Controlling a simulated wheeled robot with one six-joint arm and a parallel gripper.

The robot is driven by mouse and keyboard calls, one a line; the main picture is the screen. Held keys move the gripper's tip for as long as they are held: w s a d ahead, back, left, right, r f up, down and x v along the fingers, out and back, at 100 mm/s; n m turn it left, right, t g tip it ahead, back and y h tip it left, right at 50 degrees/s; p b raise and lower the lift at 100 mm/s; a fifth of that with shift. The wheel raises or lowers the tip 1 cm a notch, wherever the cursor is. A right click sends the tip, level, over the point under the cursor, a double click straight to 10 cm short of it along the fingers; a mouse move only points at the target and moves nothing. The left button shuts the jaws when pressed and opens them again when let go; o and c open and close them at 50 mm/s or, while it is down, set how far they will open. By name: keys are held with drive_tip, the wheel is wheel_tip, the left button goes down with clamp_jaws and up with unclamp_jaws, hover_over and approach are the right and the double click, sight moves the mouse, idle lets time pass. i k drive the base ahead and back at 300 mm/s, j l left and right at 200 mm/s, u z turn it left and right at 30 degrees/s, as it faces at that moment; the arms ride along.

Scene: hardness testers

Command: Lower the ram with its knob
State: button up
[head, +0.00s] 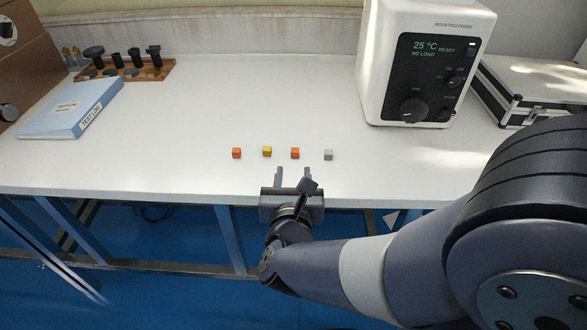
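The mounting press (381,70) is a white machine at the back right of the table, cut off at the top. Its dark front panel shows "25 °C READY" and "NO LOAD". A large dark knob (413,110) sits low on the panel's left. A smaller knob (455,81) and a small control (447,113) are on its right. The tiny labels are too small to read surely, and the ram itself is not visible. My gripper (293,176) is open and empty at the table's front edge, in front of and left of the press, well apart from the knobs.
Several small cubes (267,151) in orange, yellow and grey stand in a row just beyond my gripper. A blue "TEST LOG" binder (70,108) and a wooden rack (150,72) of black parts are left. A silver case (530,85) is right.

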sight(413, 111)
drive_tip(key=l+z, duration=0.15)
drive_tip(key=l, duration=0.4)
drive_tip(key=l+z, duration=0.2)
drive_tip(key=l, duration=0.35)
drive_tip(key=i+l+z, duration=0.15)
drive_tip(key=l, duration=0.35)
